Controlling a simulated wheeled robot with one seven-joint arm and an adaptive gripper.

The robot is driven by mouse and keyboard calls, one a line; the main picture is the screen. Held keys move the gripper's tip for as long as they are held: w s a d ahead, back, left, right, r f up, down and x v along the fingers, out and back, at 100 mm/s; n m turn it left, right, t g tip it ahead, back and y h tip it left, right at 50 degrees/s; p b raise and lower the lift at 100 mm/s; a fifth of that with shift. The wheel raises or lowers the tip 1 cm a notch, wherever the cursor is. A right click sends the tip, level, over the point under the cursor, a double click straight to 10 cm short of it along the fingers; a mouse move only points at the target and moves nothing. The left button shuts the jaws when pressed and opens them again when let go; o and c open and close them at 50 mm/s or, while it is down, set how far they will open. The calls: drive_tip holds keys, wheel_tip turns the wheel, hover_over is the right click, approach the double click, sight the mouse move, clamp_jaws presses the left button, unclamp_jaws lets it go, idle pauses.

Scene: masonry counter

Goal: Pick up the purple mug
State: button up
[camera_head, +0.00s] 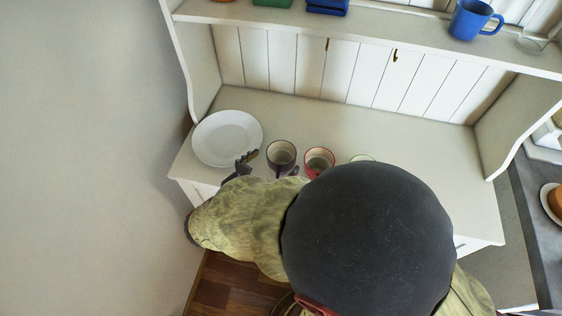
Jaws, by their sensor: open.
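The purple mug (281,158) stands upright on the white cabinet's counter, dark outside and pale inside. Its lower front is partly hidden by my arm. My gripper (268,169) is open at the counter's front. One dark finger shows to the left of the mug, by the plate. A small dark part at the mug's lower right looks like the other finger. I cannot tell whether either finger touches the mug.
A red mug (319,160) stands close to the right of the purple one. A third, greenish-rimmed mug (362,158) is mostly hidden by my arm. A white plate (227,138) lies at left. A blue mug (472,19) stands on the shelf above. The counter behind the mugs is clear.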

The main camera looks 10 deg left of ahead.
drive_tip(key=shift+b+x, duration=0.3)
drive_tip(key=shift+x, duration=0.95)
drive_tip(key=c, duration=0.3)
drive_tip(key=c, duration=1.1)
